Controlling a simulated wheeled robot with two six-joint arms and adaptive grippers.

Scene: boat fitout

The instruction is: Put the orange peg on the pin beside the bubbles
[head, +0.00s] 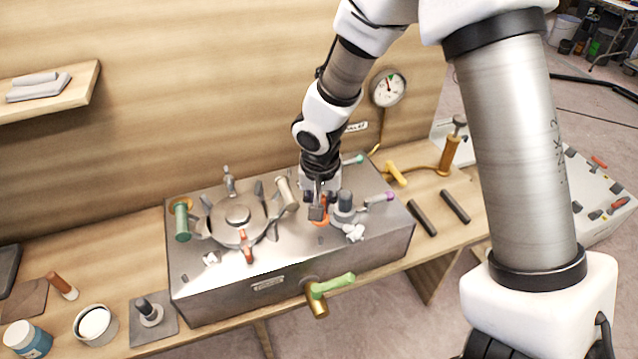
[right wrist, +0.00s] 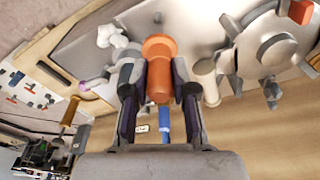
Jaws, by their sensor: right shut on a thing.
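My right gripper (head: 318,205) is shut on the orange peg (right wrist: 159,70). In the right wrist view the right gripper (right wrist: 160,85) has one finger on each side of the peg. In the head view only the orange lower end of the peg (head: 321,223) shows, low over the steel box's top, right of the round hub. I cannot tell whether it touches the top or a pin. White bubbles (head: 355,232) sit just right of it; they also show in the right wrist view (right wrist: 112,37). Another small white cluster (head: 211,258) is near the front left. My left gripper is not in view.
The steel box (head: 230,292) carries a round hub (head: 238,214), a green peg (head: 182,222), a grey cylinder (head: 344,203) close to the gripper and a purple-tipped lever (head: 382,197). A green-handled tap (head: 328,287) juts from its front.

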